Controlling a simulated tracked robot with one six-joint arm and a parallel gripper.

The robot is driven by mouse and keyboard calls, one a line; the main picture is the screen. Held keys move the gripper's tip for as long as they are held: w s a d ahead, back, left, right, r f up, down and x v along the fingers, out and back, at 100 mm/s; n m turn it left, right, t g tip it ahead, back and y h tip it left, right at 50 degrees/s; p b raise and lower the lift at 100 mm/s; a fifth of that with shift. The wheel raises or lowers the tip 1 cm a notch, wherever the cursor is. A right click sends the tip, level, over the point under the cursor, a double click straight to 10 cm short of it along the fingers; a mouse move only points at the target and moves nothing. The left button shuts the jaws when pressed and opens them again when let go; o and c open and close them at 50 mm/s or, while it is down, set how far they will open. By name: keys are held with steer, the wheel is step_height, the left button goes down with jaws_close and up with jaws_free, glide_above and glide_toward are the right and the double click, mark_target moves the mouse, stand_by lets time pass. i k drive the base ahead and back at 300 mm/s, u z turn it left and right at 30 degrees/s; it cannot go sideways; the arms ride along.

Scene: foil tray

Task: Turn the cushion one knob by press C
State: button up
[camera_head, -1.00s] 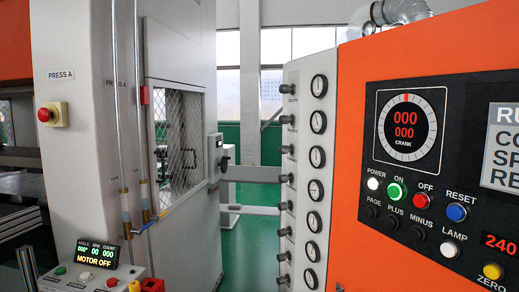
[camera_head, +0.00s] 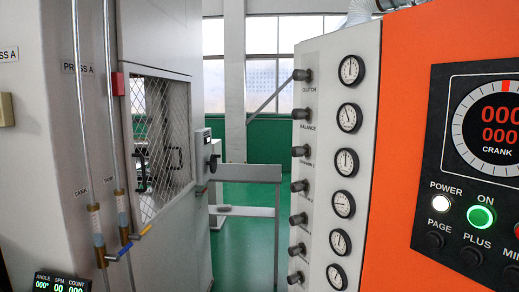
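A column of dark knobs runs down the left edge of a light grey panel (camera_head: 335,62) on the side of an orange machine. The third knob from the top (camera_head: 301,151) has a small label under it that seems to read cushion 1. The knobs above it are the clutch knob (camera_head: 302,75) and the balance knob (camera_head: 301,114). The gauge (camera_head: 344,162) beside the third knob is round and white-faced. No press C label shows. My gripper is not in view.
A grey press (camera_head: 165,40) marked PRESS A stands at left, with a mesh guard (camera_head: 160,140) and pipes. A grey rail (camera_head: 245,172) crosses the green floor (camera_head: 243,250) between the machines. The orange machine (camera_head: 400,130) carries a black control panel (camera_head: 445,160) at right.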

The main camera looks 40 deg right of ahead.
mark_target(296, 151)
steer(key=u, duration=0.25)
steer(key=i, duration=0.95)
steer(key=u, duration=0.25)
